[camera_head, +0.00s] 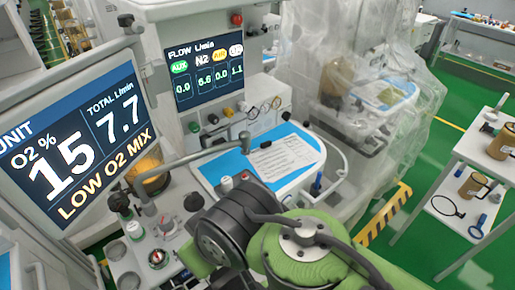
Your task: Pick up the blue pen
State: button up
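I cannot clearly make out a blue pen. A small dark-blue upright item (317,183) is at the right rim of the worktop tray, too small to name. The tray has a blue mat (232,168) with a white printed sheet (285,157) on it. My green and black arm fills the lower middle and covers the front of the worktop. My gripper's fingers do not show, so I cannot see whether they hold anything.
A monitor (80,140) stands at left and a flow display (203,72) behind. Knobs and a metal tube crowd the worktop's left. A plastic-draped machine (345,80) stands behind. At right, a white cart (470,150) holds several items.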

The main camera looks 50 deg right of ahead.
aim_at(320, 175)
jog(key=l+z, duration=0.1)
jog(key=z, duration=0.35)
jog(key=k+l+z, duration=0.1)
jog(key=z, duration=0.4)
jog(key=l+z, duration=0.2)
jog(key=z, duration=0.25)
jog(key=l+z, duration=0.15)
jog(key=z, duration=0.3)
